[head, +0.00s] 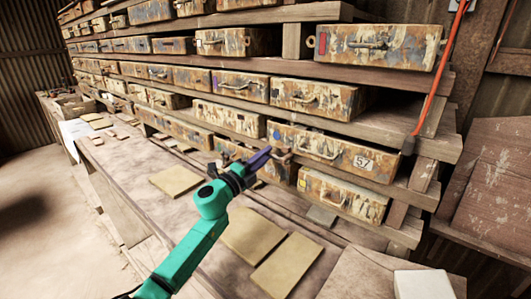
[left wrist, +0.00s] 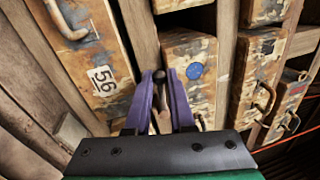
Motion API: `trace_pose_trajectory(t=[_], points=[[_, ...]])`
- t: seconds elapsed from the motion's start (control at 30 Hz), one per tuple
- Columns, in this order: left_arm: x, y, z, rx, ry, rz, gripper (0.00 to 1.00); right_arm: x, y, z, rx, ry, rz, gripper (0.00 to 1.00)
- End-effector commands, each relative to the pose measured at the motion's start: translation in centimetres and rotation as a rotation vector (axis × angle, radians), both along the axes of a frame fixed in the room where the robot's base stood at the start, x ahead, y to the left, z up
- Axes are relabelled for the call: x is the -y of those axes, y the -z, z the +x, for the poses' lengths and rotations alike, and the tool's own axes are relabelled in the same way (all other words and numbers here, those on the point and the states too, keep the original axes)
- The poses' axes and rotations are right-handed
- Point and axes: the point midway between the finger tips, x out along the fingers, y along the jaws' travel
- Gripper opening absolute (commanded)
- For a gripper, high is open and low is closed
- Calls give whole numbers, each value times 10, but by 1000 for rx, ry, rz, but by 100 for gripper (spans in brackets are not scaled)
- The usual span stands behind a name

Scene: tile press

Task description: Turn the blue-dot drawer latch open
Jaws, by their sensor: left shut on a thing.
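The blue-dot drawer (head: 335,153) is a weathered, paint-flaked box with a metal handle and the number 57, in the right part of the rack. Its blue dot (head: 276,135) is at the left end of its front and also shows in the left wrist view (left wrist: 195,71). The latch (left wrist: 159,77) is a dark, round-ended lever beside that drawer. My left gripper (head: 267,151) reaches the left end of the drawer. Its purple fingers are shut on the latch, between them in the left wrist view (left wrist: 161,103). The fingers hide part of the latch.
A drawer numbered 56 (left wrist: 104,79) is close on the left in the wrist view. A yellow-dot drawer (head: 340,195) lies below the blue-dot one. Flat tiles (head: 286,263) lie on the bench (head: 140,178). An orange cord (head: 437,85) hangs at the right.

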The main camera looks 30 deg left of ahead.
Motion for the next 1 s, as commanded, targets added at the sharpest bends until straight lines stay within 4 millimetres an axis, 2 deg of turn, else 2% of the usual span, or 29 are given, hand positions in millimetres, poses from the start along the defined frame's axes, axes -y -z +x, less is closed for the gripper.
trace_pose_trajectory(t=[0.3, 0.8, 0.83, 0.87, 1.0], points=[[0, 7, 0, -17, 0, -112, 0, 0, -2, 0, 0, 0, -1, 50], [0, 9, 0, -21, 0, -129, 0, 2, -2, 0, 0, 0, -2, 50], [0, 9, 0, -21, 0, -129, 33, 2, -2, 0, 0, 0, -2, 50], [0, 9, 0, -21, 0, -129, 41, 2, -2, 0, 1, 0, -3, 50], [0, 8, 0, -20, 0, -128, 41, 2, -2, 0, 1, -1, -3, 50]])
